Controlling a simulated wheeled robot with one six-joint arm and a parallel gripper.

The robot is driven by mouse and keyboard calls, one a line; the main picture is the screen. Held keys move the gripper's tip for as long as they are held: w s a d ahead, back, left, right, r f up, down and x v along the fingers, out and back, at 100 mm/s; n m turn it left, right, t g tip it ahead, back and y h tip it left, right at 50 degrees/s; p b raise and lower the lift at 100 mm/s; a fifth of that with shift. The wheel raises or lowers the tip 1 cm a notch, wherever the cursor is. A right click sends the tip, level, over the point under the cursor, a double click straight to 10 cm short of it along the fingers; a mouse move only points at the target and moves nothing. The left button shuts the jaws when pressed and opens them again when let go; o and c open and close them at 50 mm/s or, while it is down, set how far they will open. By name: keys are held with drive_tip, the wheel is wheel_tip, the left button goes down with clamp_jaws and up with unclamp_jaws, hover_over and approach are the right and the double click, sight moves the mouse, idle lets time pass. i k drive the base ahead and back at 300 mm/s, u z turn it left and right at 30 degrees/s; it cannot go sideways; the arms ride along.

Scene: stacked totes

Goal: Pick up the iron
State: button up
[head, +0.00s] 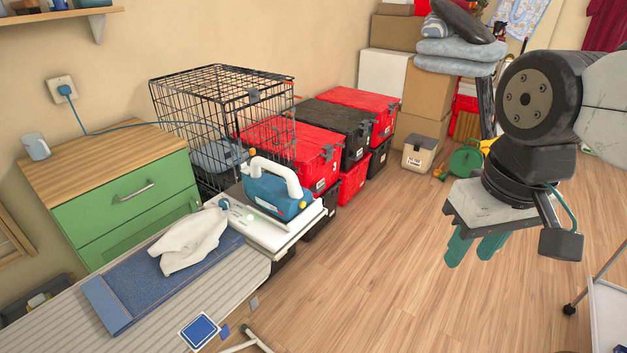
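The iron (268,189) is blue with a thick white handle. It sits on a white rest (285,230) at the far end of the ironing board (60,318). My gripper (474,250) hangs over the wooden floor, well to the right of the iron and apart from it. Its two green fingers point down with a gap between them, and no object shows between them.
White cloth (190,240) and folded denim (130,285) lie on the board. A blue cord runs from the wall socket (61,88) over the green drawer unit (120,205) towards the iron. A wire cage (205,115) and red totes (362,103) stand behind. The middle floor is clear.

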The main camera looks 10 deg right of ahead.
sight(280, 198)
drive_tip(key=z, duration=0.3)
drive_tip(key=i, duration=1.15)
drive_tip(key=u, duration=0.6)
